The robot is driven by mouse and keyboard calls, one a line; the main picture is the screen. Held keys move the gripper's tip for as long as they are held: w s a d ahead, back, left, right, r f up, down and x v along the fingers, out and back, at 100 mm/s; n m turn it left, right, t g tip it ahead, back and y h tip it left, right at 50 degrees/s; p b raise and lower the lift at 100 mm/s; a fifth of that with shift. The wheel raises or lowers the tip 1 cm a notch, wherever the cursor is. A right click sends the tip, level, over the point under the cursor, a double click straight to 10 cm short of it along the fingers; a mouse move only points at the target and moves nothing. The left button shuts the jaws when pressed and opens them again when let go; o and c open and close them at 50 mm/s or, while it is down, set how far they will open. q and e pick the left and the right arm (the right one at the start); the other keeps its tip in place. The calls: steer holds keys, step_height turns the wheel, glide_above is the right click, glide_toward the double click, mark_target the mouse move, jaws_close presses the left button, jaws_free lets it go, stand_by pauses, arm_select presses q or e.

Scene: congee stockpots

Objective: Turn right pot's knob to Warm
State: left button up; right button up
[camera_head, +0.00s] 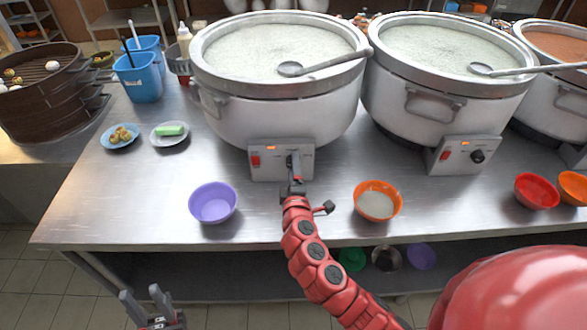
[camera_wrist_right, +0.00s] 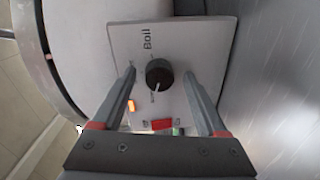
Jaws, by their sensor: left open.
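The left white pot (camera_head: 272,105) has a control panel (camera_head: 262,172) with a black knob. In the right wrist view, the knob (camera_wrist_right: 159,73) faces me, with "Boil" printed beside it; the other knob label is too small to read. My right gripper (camera_head: 293,172) is at this panel, with its open fingers on either side of the knob and gaps showing. The middle pot (camera_head: 440,85) has its own panel with a black knob (camera_head: 478,156). A third pot (camera_head: 555,95) is partly cut off at right. My left gripper (camera_head: 146,305) is open and empty, low in front of the counter.
A purple bowl (camera_head: 213,203) and an orange bowl (camera_head: 377,201) stand on the steel counter (camera_head: 130,205) either side of my right arm. Red (camera_head: 537,191) and orange bowls are at right. Ladles (camera_head: 325,64) rest across the pots. Small plates, blue containers (camera_head: 140,80) and a steamer (camera_head: 45,95) are at left.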

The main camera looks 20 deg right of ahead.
steer(key=f+v, duration=0.1)
steer(key=v, duration=1.6)
steer(key=shift+s+r, duration=0.2)
steer(key=shift+r, duration=0.25)
